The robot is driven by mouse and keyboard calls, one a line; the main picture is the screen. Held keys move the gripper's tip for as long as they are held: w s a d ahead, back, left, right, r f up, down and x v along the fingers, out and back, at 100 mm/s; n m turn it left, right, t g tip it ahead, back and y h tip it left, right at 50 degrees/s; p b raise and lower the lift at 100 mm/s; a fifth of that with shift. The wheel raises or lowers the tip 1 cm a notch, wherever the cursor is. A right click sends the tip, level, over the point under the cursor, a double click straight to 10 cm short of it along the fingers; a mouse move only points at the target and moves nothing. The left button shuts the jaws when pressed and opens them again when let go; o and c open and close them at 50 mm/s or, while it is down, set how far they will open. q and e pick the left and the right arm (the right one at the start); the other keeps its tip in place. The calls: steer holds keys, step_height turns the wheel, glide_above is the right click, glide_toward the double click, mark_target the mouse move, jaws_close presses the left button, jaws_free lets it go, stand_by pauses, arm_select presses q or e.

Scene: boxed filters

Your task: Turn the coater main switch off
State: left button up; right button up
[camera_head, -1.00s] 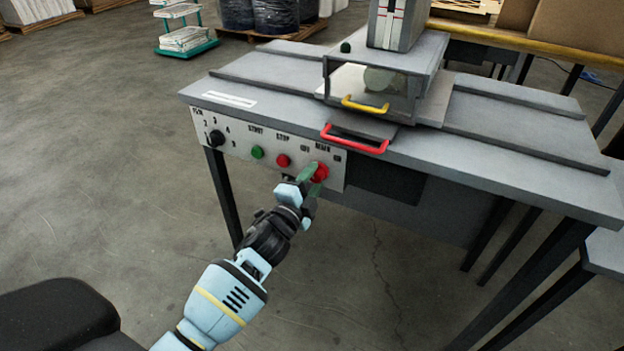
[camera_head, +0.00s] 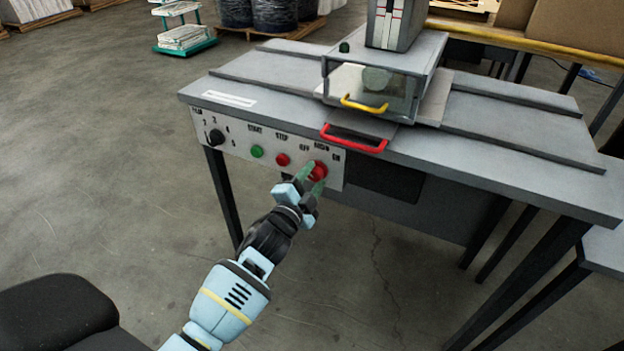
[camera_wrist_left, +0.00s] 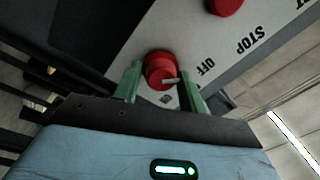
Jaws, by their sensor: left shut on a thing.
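The coater main switch is a red round knob (camera_head: 318,170) at the right end of the white control panel (camera_head: 222,143), between the OFF and ON labels. My left gripper (camera_head: 311,180) is at the switch, with its green fingers on either side of the knob and shut on it. In the left wrist view the fingers flank the red knob (camera_wrist_left: 159,66). A white mark on the knob points right in that picture, toward the side of the OFF label (camera_wrist_left: 206,68). The ON label is not visible there. My right gripper is not in view.
The panel also has a black selector (camera_head: 215,137), a green START button (camera_head: 257,152) and a red STOP button (camera_head: 283,160). A red handle (camera_head: 355,143) juts out above the switch.

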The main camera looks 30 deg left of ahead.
arm_select(q)
steer(key=o, duration=0.7)
steer(key=shift+w+r, duration=0.1)
steer(key=shift+r, duration=0.3)
steer(key=shift+o, duration=0.7)
steer(key=shift+f, duration=0.2)
steer(key=shift+s+f, duration=0.15)
steer(key=shift+s, duration=0.35)
steer(key=s, duration=0.6)
steer(key=shift+s+p, duration=0.3)
steer(key=shift+s, duration=0.1)
steer(key=shift+f, duration=0.1)
